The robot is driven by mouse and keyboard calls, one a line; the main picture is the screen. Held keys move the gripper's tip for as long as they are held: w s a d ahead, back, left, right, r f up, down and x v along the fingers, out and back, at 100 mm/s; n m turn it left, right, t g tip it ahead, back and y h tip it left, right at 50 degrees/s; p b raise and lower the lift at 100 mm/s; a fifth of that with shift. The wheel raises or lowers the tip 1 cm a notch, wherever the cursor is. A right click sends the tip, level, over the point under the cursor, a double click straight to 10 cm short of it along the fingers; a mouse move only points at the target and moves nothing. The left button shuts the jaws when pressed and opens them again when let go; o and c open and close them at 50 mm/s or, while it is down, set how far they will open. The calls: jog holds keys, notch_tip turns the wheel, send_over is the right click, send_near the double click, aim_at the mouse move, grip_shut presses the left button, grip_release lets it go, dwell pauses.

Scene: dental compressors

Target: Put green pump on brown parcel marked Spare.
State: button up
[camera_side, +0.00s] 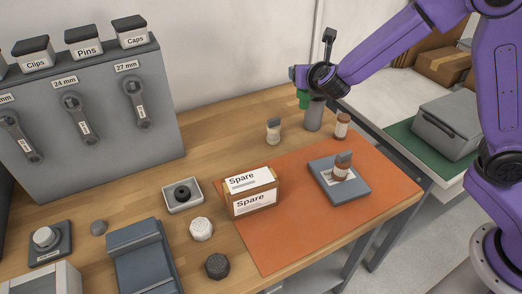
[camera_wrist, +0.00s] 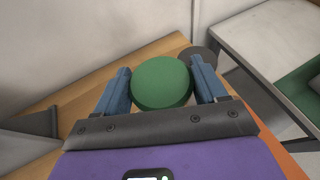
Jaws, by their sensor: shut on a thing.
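The green pump (camera_wrist: 162,82) shows in the wrist view as a round green top between the two fingers of my gripper (camera_wrist: 160,88). My gripper is shut on it. In the side view the green pump (camera_side: 303,100) is a small green patch below my gripper (camera_side: 302,88), near the back of the wooden table, mostly hidden by the wrist. The brown parcel (camera_side: 251,193), with white labels reading Spare on its top and front, sits at the left edge of the orange mat, to the left of and nearer than my gripper. Its top is bare.
A grey cylinder (camera_side: 314,114) stands close beside my gripper. A small bottle (camera_side: 273,131) and a brown bottle (camera_side: 342,125) stand nearby. A grey plate (camera_side: 329,189) with a brown jar lies on the orange mat (camera_side: 290,240). A grey tray (camera_side: 172,201) lies left of the parcel.

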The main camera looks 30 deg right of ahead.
jog(key=s+a+r+n+y, duration=0.35)
jog(key=s+a, duration=0.45)
jog(key=s, duration=0.3)
jog(key=s+a+r+n+y, duration=0.3)
jog(key=s+a+r, duration=0.3)
jog(key=s, duration=0.5)
jog(key=w+a+f, duration=0.9)
jog(key=w+f, duration=0.1)
jog(key=f, duration=0.3)
jog(key=shift+w+a+f+t, duration=0.25)
jog(key=shift+f+t, duration=0.1)
jog(key=shift+t, duration=0.05)
jog(key=shift+f+m, duration=0.15)
jog(key=shift+m, duration=0.1)
jog(key=o, duration=1.4)
jog(key=shift+c, duration=0.2)
